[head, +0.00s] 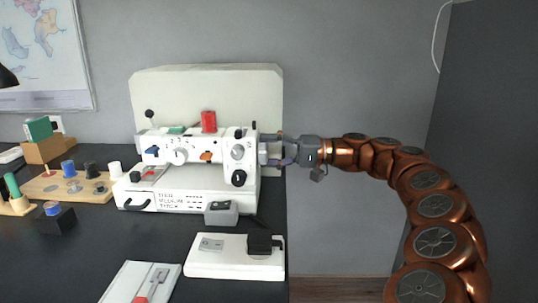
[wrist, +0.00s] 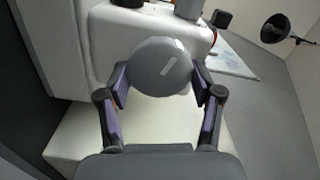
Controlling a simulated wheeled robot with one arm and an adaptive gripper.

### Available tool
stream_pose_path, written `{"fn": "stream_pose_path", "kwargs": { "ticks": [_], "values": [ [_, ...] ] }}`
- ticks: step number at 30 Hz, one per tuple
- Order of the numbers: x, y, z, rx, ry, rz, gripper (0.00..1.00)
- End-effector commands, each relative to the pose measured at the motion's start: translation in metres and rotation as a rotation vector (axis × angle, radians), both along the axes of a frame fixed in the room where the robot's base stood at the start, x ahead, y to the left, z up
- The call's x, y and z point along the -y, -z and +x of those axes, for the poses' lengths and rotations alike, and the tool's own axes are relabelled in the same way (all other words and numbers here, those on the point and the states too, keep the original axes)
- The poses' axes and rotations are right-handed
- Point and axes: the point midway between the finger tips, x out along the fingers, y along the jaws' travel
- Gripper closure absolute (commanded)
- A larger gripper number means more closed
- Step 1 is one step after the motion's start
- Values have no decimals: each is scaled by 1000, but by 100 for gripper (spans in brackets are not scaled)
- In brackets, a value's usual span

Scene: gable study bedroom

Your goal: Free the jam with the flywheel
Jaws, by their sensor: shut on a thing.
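A white sewing machine (head: 190,185) stands on the dark table, with knobs and dials on its front. Its flywheel is on the right end; in the wrist view it is a round grey disc (wrist: 160,66) with a pale mark on its face. My gripper (head: 266,151) reaches in from the right, level with the wheel. In the wrist view its two fingers (wrist: 160,80) are shut on the flywheel, one on each side of the rim. The jam itself cannot be made out.
A white foot pedal (head: 215,262) lies in front of the machine, and a white tray (head: 128,284) lies front left. A wooden spool board (head: 95,188) is at the left. A cream panel (head: 265,85) stands behind. Right of the table is open.

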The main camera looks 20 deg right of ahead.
Motion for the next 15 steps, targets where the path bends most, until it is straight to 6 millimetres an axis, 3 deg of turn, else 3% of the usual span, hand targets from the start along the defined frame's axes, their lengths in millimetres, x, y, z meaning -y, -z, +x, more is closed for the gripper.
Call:
{"fn": "stream_pose_path", "kwargs": {
  "ticks": [14,15],
  "values": [
    [0,1,0,11,0,-6,70],
    [0,1,0,11,0,-6,32]
  ]
}}
